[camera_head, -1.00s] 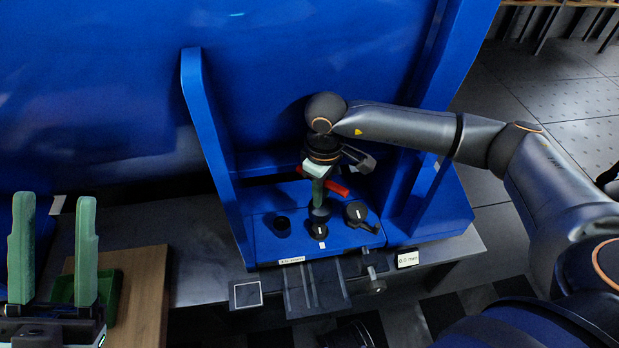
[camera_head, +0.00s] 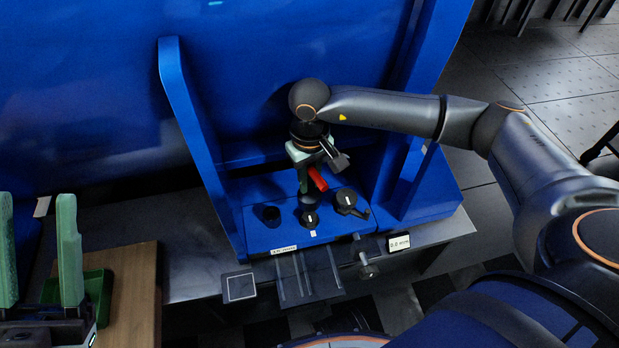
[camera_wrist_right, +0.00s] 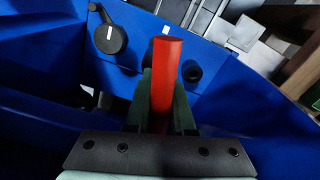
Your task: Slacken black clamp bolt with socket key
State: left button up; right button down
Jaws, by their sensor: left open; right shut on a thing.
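My right gripper (camera_head: 304,188) is shut on a red-handled tool (camera_head: 318,179), probably the socket key, above the blue fixture. In the right wrist view the red handle (camera_wrist_right: 165,75) stands between the green fingers; its working end is hidden. Below are black round parts: a short cylinder (camera_head: 270,215), a round piece with a white mark (camera_head: 309,217) and a knob with a lever (camera_head: 346,200). I cannot tell which is the clamp bolt, or whether the tool touches it. My left gripper (camera_head: 36,200) is open and empty at the far left.
Blue upright walls (camera_head: 190,120) flank the fixture. A small display (camera_head: 398,242) and a square pad (camera_head: 239,287) sit along the front edge. A green tray (camera_head: 98,292) stands on a wooden board (camera_head: 135,300) near my left gripper.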

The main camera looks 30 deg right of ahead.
aim_at(309, 195)
jog(key=m, duration=0.5)
jog(key=shift+r, duration=0.1)
jog(key=m, duration=0.4)
jog(key=shift+p, duration=0.4)
notch_tip(309, 195, down, 3)
jog(key=b, duration=0.2)
jog(key=shift+m+b, duration=0.3)
jog(key=shift+b, duration=0.1)
jog(key=shift+f+b, duration=0.95)
jog(key=shift+f, duration=0.4)
jog(key=shift+f+b, duration=1.15)
jog(key=shift+f, duration=0.3)
